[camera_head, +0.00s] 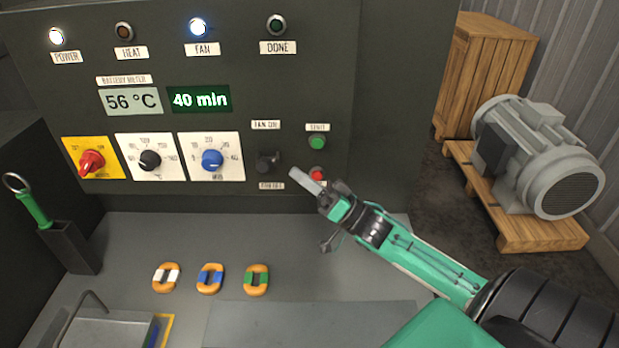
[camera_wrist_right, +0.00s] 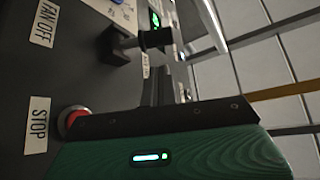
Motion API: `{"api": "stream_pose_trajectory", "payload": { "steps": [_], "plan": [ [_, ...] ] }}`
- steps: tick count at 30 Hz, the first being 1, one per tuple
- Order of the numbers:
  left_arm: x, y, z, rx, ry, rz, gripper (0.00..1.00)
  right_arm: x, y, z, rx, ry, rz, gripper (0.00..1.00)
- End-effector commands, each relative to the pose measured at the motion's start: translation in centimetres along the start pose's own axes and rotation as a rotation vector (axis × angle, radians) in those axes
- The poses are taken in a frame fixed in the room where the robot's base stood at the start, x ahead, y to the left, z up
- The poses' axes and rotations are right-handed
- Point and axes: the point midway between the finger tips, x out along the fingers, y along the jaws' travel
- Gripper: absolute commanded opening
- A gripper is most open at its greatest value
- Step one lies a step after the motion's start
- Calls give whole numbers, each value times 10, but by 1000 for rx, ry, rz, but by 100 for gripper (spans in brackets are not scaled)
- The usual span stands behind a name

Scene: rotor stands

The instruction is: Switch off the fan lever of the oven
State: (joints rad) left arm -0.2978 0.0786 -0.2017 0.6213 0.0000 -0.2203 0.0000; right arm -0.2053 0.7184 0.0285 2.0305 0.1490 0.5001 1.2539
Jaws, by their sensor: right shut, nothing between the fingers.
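The oven's black fan lever (camera_head: 268,160) sits on the dark front panel, between a FAN ON label (camera_head: 266,125) above and a FAN OFF label (camera_head: 271,185) below. Its exact setting is hard to tell. The FAN lamp (camera_head: 198,27) glows bluish white. My right gripper (camera_head: 304,181) is shut and empty, just right of the lever and slightly below it, in front of the panel near the red stop button (camera_head: 317,174). In the right wrist view the lever (camera_wrist_right: 135,42) stands beyond the dark finger (camera_wrist_right: 160,120), with a visible gap between them. My left gripper is out of view.
A green start button (camera_head: 317,142) sits above the stop button. A blue knob (camera_head: 212,160) and other dials lie left of the lever. Several coloured rings (camera_head: 210,279) lie on the grey bench (camera_head: 330,285). A motor (camera_head: 537,155) on a pallet stands at the right.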

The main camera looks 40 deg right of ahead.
Motion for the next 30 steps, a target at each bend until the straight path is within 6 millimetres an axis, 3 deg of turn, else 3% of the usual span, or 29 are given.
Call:
{"api": "stream_pose_trajectory", "payload": {
  "steps": [6,12,30],
  "plan": [
    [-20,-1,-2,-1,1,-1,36,36,-2,-3,0,2,-2,0],
    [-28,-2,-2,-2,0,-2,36,55,-1,-2,0,2,0,0],
    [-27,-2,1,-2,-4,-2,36,60,0,1,-5,0,-3,0]
  ]
}}
